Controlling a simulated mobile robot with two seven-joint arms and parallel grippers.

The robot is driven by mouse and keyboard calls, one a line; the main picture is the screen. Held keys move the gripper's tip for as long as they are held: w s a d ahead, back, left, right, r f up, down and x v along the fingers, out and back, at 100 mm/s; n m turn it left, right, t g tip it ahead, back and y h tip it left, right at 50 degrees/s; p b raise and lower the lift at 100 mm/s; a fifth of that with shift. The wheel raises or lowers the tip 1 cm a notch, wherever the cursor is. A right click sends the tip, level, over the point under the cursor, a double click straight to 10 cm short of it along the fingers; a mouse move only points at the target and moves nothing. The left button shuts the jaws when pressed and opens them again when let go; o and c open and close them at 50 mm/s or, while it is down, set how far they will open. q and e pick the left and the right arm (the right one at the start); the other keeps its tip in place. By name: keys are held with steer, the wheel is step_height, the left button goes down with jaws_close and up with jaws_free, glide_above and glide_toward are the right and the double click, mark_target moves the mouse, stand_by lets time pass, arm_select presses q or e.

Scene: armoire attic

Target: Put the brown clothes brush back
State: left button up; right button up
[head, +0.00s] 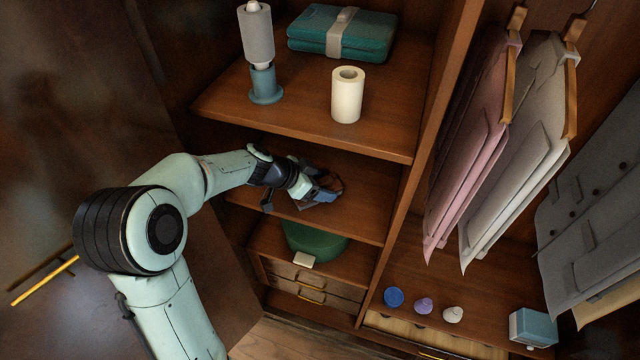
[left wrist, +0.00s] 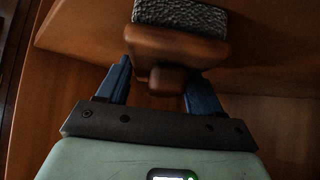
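The brown clothes brush (head: 336,184) is at my left gripper (head: 322,192), over the middle shelf (head: 368,200). In the left wrist view the brush (left wrist: 178,47) has a smooth brown wooden body, a short stub and dark grey bristles on its far side. The blue fingers of my left gripper (left wrist: 160,75) stand apart, with the brush's stub between them. A gap shows between the left finger and the stub. The body overlaps the fingertips, so I cannot tell whether they press on it. My right gripper is not in view.
The upper shelf (head: 225,105) holds a grey-and-teal lint roller (head: 258,45), a white roll (head: 347,95) and strapped teal fabric (head: 340,35). A green round item (head: 315,241) sits below. A divider (head: 440,95) and hanging clothes (head: 475,140) stand right. The middle shelf's right part is clear.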

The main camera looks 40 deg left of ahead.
arm_select(q)
steer(key=o, duration=0.3)
steer(key=shift+r, duration=0.25)
steer(key=v, duration=0.7)
steer(key=shift+s+r, duration=0.1)
steer(key=shift+s, duration=0.1)
steer(key=shift+a, duration=0.1)
